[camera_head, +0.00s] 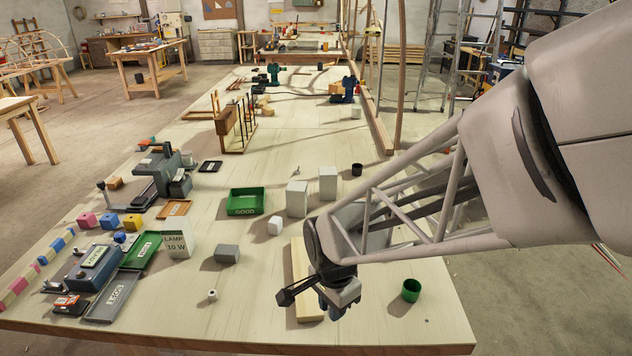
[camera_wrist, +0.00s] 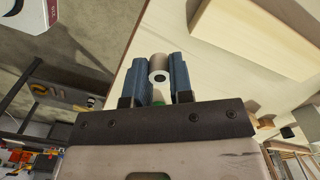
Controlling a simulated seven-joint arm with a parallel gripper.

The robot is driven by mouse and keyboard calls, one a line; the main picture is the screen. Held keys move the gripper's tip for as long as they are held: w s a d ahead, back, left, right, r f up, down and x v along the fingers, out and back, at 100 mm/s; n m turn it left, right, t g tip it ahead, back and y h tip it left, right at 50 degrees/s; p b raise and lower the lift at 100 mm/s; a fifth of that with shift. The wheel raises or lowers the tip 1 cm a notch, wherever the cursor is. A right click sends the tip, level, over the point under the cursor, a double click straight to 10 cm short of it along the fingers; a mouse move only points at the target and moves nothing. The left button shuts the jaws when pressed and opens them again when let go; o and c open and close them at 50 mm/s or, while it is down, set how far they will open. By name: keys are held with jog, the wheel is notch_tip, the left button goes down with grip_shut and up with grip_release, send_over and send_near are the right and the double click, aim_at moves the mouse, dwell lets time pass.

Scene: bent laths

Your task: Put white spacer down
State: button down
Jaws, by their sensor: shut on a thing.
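My gripper (camera_wrist: 162,66) has two blue fingers. In the wrist view they are shut on a white spacer (camera_wrist: 159,76), a short cylinder with a dark hole in its end. In the head view my gripper (camera_head: 334,303) is low near the table's front, at the right side of a pale wooden block. The held spacer is hidden there, and I cannot tell whether it touches the table. Another small white ring-like piece (camera_head: 212,295) stands on the table to the left.
The pale wooden block (camera_head: 301,262) lies left of my gripper; a green cup (camera_head: 411,290) stands to its right. The front-middle tabletop (camera_head: 240,325) is clear.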

jog(key=shift+s+a, duration=0.15)
jog(key=shift+a, duration=0.25)
send_over(305, 276)
jog(key=shift+f, duration=0.7)
dwell(0.5)
jog(key=shift+f, duration=1.75)
jog(key=shift+f, duration=0.1)
jog(key=c, duration=1)
grip_release()
